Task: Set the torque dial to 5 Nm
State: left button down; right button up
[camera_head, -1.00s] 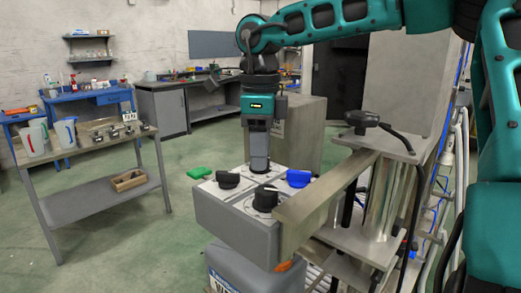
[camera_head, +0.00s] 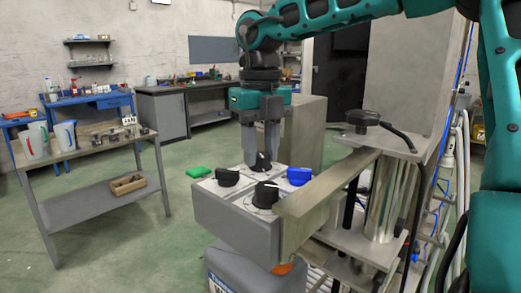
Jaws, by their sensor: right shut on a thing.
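A grey box with a light top panel (camera_head: 225,205) carries several dials. A black dial (camera_head: 227,178) is at its left, another black dial (camera_head: 263,196) at its front, and a blue dial (camera_head: 299,176) at its right. A further black dial (camera_head: 260,164) is at the back. My right gripper (camera_head: 261,160) points straight down and is shut on this back dial, one finger at each side. Scale markings are too small to read, so I cannot tell its setting. My left gripper is not in view.
A metal beam (camera_head: 318,205) runs close along the box's right side, beside a stand with a black handwheel (camera_head: 362,118). A green object (camera_head: 199,172) shows beyond the box's left edge. A trolley with jugs (camera_head: 95,200) stands left, with open floor between.

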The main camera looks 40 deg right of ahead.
aim_at(260, 154)
jog(key=m, duration=0.4)
jog(key=shift+m, duration=2)
jog(key=o, duration=1)
jog(key=shift+o, duration=0.2)
jog(key=shift+r, duration=0.1)
notch_tip(260, 154, up, 13)
jog(key=p, duration=0.2)
